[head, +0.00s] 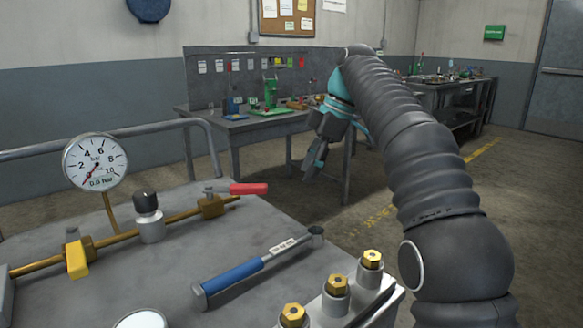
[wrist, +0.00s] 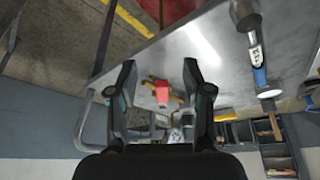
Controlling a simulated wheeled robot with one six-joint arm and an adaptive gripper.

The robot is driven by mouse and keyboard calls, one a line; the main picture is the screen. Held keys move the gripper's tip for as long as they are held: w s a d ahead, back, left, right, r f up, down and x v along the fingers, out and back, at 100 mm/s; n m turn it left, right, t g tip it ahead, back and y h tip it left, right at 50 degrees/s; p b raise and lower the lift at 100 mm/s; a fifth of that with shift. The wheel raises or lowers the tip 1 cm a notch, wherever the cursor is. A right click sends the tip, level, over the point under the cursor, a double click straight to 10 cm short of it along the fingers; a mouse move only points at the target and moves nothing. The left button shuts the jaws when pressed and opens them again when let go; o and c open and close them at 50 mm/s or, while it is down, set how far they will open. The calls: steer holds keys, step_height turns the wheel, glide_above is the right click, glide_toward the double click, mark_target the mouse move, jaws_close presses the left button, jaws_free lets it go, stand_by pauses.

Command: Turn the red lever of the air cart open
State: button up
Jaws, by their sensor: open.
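The red lever (head: 248,189) sits on a brass valve (head: 211,205) at the right end of a brass pipe on the cart's grey top (head: 190,262). It sticks out to the right, over the cart's far edge. The gauge (head: 96,162) reads low and is marked 0.6 bar. My gripper (head: 308,172) hangs beyond the cart's far edge, right of the lever and apart from it. In the wrist view, my gripper (wrist: 160,68) is open and empty, with the red lever (wrist: 162,93) showing between its fingers, farther off.
A yellow lever (head: 77,260) and a black knob (head: 146,201) are on the same pipe. A blue-handled wrench (head: 240,278) and several brass fittings (head: 336,286) are on the cart's near side. A metal rail (head: 150,130) runs behind. A workbench (head: 240,122) stands beyond.

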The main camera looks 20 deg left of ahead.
mark_target(235, 192)
steer(key=shift+w+d, duration=0.15)
steer(key=shift+d, duration=0.25)
steer(key=shift+c, duration=0.2)
